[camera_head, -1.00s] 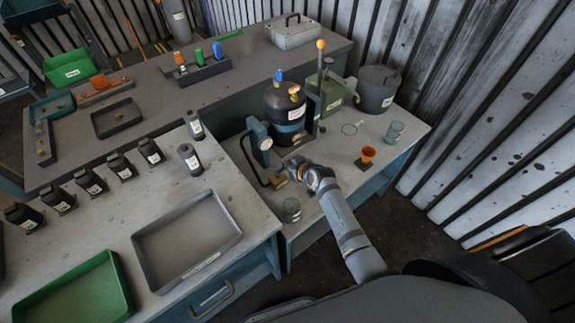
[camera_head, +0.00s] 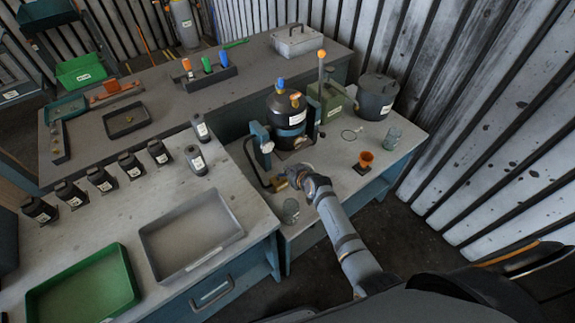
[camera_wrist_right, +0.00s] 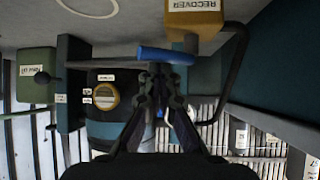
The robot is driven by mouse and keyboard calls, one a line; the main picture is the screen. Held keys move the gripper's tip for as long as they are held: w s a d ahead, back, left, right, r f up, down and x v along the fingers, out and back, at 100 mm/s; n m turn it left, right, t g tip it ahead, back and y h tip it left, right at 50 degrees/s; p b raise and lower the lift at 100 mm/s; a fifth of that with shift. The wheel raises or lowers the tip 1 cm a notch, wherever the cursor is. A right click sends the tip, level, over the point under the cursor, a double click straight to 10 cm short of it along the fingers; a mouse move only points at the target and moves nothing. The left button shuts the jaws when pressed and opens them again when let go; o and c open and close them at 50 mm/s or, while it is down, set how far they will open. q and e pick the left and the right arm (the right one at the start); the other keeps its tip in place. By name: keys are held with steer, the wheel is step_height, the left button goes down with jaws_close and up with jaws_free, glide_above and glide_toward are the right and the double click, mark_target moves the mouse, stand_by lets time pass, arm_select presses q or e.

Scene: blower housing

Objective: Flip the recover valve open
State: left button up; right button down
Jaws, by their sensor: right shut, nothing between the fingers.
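The recover valve (camera_wrist_right: 194,20) is a brass block labelled RECOVER with a blue lever (camera_wrist_right: 165,56), at the top of the right wrist view. In the head view the brass block (camera_head: 280,184) sits low in front of the black tank, partly hidden by my right gripper. My right gripper (camera_wrist_right: 160,75) is shut and empty, its fingertips right at the blue lever. I cannot tell whether they touch it. In the head view the right gripper (camera_head: 295,177) is beside the valve. My left gripper is not in view.
The black tank (camera_head: 286,118) with blue and orange caps stands behind the valve, with a pressure gauge (camera_head: 267,147) at its left. A dark hose (camera_wrist_right: 238,70) curves from the valve.

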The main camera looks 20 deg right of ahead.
steer(key=shift+s+a+f+p, duration=0.1)
steer(key=shift+s+a+p, duration=0.1)
steer(key=shift+s, duration=0.2)
steer(key=shift+s+a+f+p, duration=0.1)
steer(key=shift+s+a+p, duration=0.1)
steer(key=shift+s, duration=0.15)
steer(key=shift+w, duration=0.15)
steer(key=shift+w+a+b, duration=0.2)
steer(key=shift+w+b, duration=0.1)
steer(key=shift+w, duration=0.4)
steer(key=shift+r, duration=0.15)
